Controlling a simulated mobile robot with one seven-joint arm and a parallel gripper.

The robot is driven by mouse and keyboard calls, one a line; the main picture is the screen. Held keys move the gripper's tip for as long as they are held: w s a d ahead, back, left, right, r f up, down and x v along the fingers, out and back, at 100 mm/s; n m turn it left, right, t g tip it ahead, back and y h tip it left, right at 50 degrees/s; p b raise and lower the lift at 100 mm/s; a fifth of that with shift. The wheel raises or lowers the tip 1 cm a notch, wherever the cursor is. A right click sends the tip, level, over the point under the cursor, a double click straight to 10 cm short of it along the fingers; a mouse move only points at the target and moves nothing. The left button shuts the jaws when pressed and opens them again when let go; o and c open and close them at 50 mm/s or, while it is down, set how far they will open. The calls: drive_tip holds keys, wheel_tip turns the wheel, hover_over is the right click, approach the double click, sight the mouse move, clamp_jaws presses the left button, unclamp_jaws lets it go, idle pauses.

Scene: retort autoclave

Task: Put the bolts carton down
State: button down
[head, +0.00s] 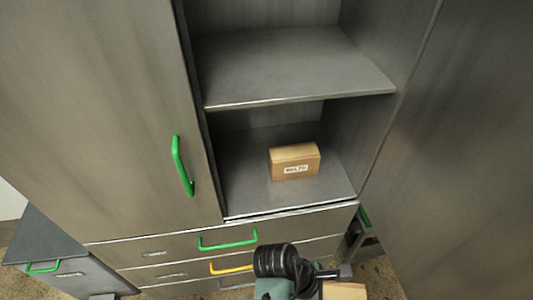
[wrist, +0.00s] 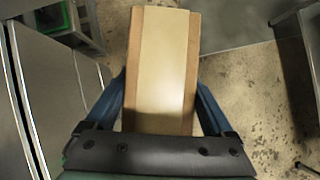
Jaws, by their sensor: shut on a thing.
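My gripper (wrist: 162,90) is shut on a brown carton (wrist: 165,60) with a paler tape band along its top. The blue fingers press its two sides in the wrist view. A corner of this held carton (head: 345,291) shows at the bottom edge of the head view, in front of the cabinet; no label on it is visible. Another brown carton (head: 294,160) with a small white label stands on the lower shelf (head: 245,185) of the open cabinet. Its lettering is too small to read surely.
An upper shelf (head: 290,70) is empty where seen. The lower shelf is bare around its carton. A closed door with a green handle (head: 182,165) is at left, and an open door panel (head: 465,150) at right. Drawers with green and yellow handles (head: 231,268) lie below.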

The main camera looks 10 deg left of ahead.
drive_tip(key=shift+w+r, duration=0.35)
drive_tip(key=shift+w, duration=0.1)
drive_tip(key=shift+w+d, duration=0.1)
drive_tip(key=shift+d, duration=0.1)
drive_tip(key=shift+d, duration=0.1)
drive_tip(key=shift+s+d+f, duration=0.1)
drive_tip(key=shift+s+d, duration=0.05)
drive_tip(key=shift+s, duration=0.2)
drive_tip(key=shift+s+f, duration=0.45)
drive_tip(key=shift+s, duration=0.15)
drive_tip(key=shift+s+f, duration=0.1)
drive_tip(key=shift+s, duration=0.1)
